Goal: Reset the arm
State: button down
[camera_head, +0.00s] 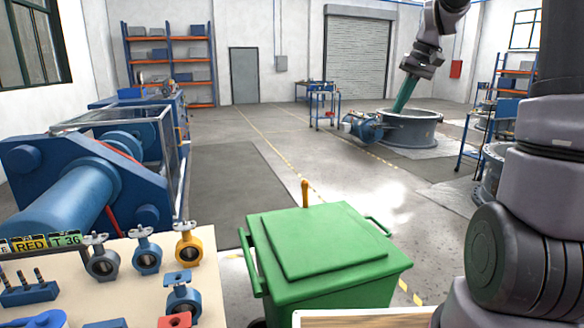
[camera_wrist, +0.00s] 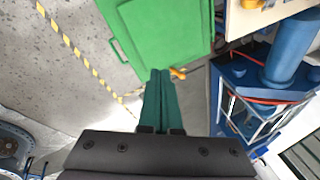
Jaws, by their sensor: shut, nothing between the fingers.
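My gripper (camera_head: 398,108) hangs in the air at the upper right of the head view, with its long teal fingers pointing down. In the wrist view my gripper (camera_wrist: 160,73) has its fingers together, with nothing between them. The arm is raised and bent, and its lower links show large at the right of the head view. The gripper is well apart from the valves. A grey valve (camera_head: 102,262), a blue valve (camera_head: 146,257) and a yellow valve (camera_head: 188,247) stand on the beige table (camera_head: 75,268) at lower left.
A green lidded bin (camera_head: 325,245) stands right of the table; it also shows in the wrist view (camera_wrist: 165,35). Blue machinery (camera_head: 80,185) fills the left side. A large grey ring-shaped part (camera_head: 410,130) lies on the floor behind my gripper. The middle floor is clear.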

jog(key=s+a+r+m+t, duration=0.1)
jog(key=s+a+t, duration=0.1)
jog(key=s, duration=1)
jog(key=s+a+r+m+t+h, duration=0.1)
jog(key=s+a+m+t, duration=0.1)
jog(key=s, duration=1)
jog(key=shift+s+a+t, duration=0.25)
jog(key=shift+s+t, duration=0.1)
jog(key=shift+t, duration=0.15)
